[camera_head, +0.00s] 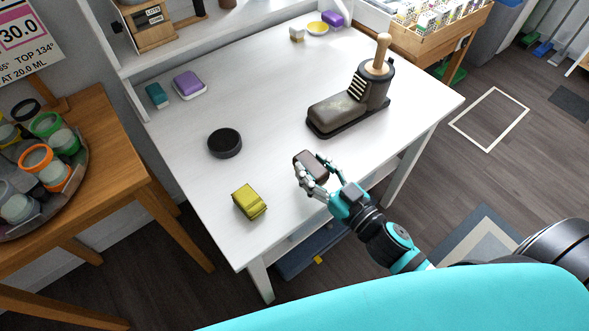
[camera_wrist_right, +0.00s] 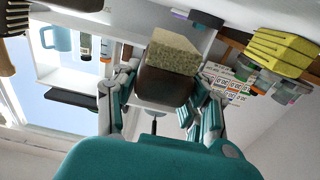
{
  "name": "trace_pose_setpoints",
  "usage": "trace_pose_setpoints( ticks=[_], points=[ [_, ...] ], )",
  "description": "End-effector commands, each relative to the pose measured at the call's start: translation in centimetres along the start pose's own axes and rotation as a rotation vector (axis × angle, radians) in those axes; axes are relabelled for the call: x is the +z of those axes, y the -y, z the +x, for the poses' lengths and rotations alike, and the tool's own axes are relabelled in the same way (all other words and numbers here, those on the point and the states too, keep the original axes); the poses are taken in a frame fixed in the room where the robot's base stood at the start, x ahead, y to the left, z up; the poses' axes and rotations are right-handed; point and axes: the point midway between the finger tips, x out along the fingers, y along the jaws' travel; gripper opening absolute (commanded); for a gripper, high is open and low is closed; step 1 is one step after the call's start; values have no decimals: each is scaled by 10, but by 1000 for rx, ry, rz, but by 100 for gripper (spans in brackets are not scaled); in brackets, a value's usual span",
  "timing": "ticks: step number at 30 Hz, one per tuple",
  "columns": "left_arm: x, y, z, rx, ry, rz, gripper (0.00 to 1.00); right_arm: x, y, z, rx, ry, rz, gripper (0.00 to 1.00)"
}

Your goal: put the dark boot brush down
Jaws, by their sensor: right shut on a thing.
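The dark boot brush (camera_head: 310,163) is a brown block held in my right gripper (camera_head: 311,182) over the front part of the white table (camera_head: 270,120). In the right wrist view the brush (camera_wrist_right: 165,82) sits between the two fingers of my right gripper (camera_wrist_right: 160,95), with its pale bristles on the far side. The fingers are shut on its sides. Whether the brush touches the table is hard to tell. My left gripper is not in view.
A brown boot (camera_head: 345,105) with a wooden handle stands behind the gripper. Purple and teal blocks (camera_head: 188,84) (camera_head: 157,95) lie farther back. The tabletop between tin and boot is clear.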

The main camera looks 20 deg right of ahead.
Motion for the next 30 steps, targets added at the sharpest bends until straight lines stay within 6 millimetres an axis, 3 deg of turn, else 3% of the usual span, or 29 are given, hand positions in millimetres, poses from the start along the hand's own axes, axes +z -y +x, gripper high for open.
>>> trace_pose_setpoints(
  ticks=[3, 9, 17, 29, 30],
  points=[
    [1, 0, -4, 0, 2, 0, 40, 0, 12, 24, 0, -4, 0, 9],
    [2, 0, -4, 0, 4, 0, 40, 5, 22, 40, 1, 0, 0, 9],
    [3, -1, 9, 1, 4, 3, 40, 39, 22, 41, 3, 2, 3, 9],
    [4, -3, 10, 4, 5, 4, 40, 43, 22, 40, 1, 1, 1, 9],
    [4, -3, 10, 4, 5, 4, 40, 43, 22, 40, 1, 1, 1, 45]
  ],
)
